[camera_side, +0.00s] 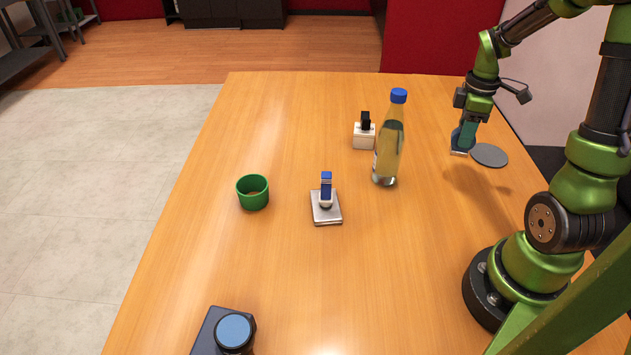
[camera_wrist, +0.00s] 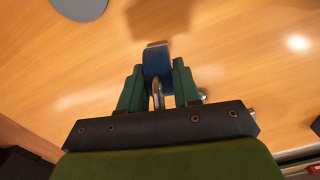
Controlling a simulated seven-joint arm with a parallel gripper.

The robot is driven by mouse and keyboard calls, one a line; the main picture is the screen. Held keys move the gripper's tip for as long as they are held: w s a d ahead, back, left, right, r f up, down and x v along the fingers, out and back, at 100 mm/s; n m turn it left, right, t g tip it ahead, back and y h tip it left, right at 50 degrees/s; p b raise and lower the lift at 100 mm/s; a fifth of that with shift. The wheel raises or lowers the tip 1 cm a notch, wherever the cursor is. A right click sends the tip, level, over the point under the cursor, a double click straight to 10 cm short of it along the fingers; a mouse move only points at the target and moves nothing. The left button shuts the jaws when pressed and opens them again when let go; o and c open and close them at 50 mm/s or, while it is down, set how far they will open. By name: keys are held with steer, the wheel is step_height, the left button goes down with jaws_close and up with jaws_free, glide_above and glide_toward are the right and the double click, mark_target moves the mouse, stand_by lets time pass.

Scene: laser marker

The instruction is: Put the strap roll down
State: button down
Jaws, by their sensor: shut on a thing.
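My gripper (camera_side: 467,127) is at the far right of the table in the side view. Its green fingers (camera_wrist: 159,88) are shut on a blue piece, which I take to be the strap roll (camera_wrist: 156,62); it has a pale end and a grey metal loop near the fingers. In the side view the strap roll (camera_side: 458,142) hangs below the fingers, with a shadow on the wood, so it appears held above the table. A flat grey disc (camera_side: 490,155) lies just right of it; the disc also shows at the top left of the wrist view (camera_wrist: 80,6).
A clear bottle with a blue cap (camera_side: 389,146) stands left of my gripper, with a white block with a black top (camera_side: 364,136) behind. A blue-and-white item (camera_side: 326,190) sits on a metal plate (camera_side: 327,217). A green cup (camera_side: 253,194) and dark blue-topped device (camera_side: 232,331) are farther left.

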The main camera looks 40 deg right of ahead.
step_height(320, 180, up, 9)
steer(key=shift+w, duration=0.1)
steer(key=w+a+n, duration=0.1)
steer(key=w+a, duration=0.3)
steer(key=w, duration=0.5)
steer(key=w+a+n, duration=0.1)
steer(key=w+a, duration=0.3)
steer(key=w, duration=0.5)
steer(key=w+a, duration=1)
steer(key=a, duration=0.2)
steer(key=shift+n, duration=0.4)
steer(key=shift+s+d+f, duration=0.1)
steer(key=shift+d+f, duration=0.05)
steer(key=shift+f, duration=2.45)
steer(key=shift+s+d+f, duration=0.1)
steer(key=shift+f, duration=2.45)
steer(key=shift+s+d+f, duration=0.1)
steer(key=shift+d+f, duration=0.05)
steer(key=shift+f, duration=2.45)
steer(key=shift+f, duration=0.1)
steer(key=c, duration=0.8)
jaws_free()
